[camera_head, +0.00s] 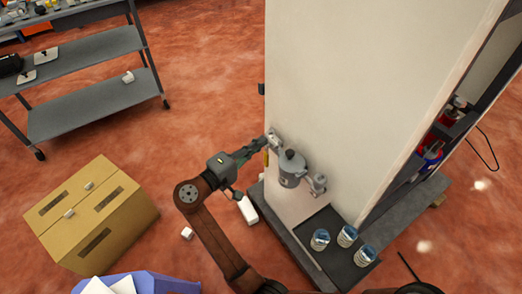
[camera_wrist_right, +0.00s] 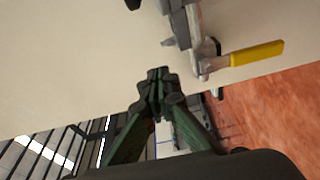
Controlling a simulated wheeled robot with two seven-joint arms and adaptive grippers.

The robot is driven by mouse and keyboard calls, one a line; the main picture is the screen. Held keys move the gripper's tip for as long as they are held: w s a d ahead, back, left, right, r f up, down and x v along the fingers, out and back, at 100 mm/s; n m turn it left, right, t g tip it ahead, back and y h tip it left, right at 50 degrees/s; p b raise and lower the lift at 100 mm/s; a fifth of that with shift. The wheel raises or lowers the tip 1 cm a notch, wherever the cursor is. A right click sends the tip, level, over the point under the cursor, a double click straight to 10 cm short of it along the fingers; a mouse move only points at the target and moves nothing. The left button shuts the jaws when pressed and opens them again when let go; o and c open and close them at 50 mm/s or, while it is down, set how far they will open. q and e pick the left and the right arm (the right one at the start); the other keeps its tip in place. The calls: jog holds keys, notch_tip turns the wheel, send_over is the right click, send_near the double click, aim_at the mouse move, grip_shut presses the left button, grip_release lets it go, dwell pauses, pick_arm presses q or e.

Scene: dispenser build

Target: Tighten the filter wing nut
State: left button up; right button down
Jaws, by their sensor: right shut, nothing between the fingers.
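A grey filter housing (camera_head: 291,177) with a dark top is mounted low on the pale panel. I cannot clearly make out the wing nut. A small light-grey fitting (camera_head: 275,139) lies just left of the housing, and another fitting (camera_head: 319,184) is on its right. My right gripper (camera_head: 258,147) is shut and empty, its fingers reaching toward the left fitting. In the right wrist view, the dark green fingers (camera_wrist_right: 154,82) are together in front of the panel, with a grey metal fitting (camera_wrist_right: 203,62) and a yellow handle (camera_wrist_right: 257,53) beyond them. My left gripper is not in view.
The tall pale panel (camera_head: 355,85) stands on a dark base. Several cans, one of them here (camera_head: 346,236), stand on a dark tray (camera_head: 332,262) in front. A cardboard box (camera_head: 92,214) and a grey shelf cart (camera_head: 85,97) are at left. Red floor between them is mostly clear.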

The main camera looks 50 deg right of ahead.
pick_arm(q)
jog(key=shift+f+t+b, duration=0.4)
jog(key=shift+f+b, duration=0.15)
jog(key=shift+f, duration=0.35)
pick_arm(e)
jog(key=shift+s+d+f, duration=0.3)
jog(key=shift+s+f, duration=0.6)
jog(key=shift+f, duration=0.05)
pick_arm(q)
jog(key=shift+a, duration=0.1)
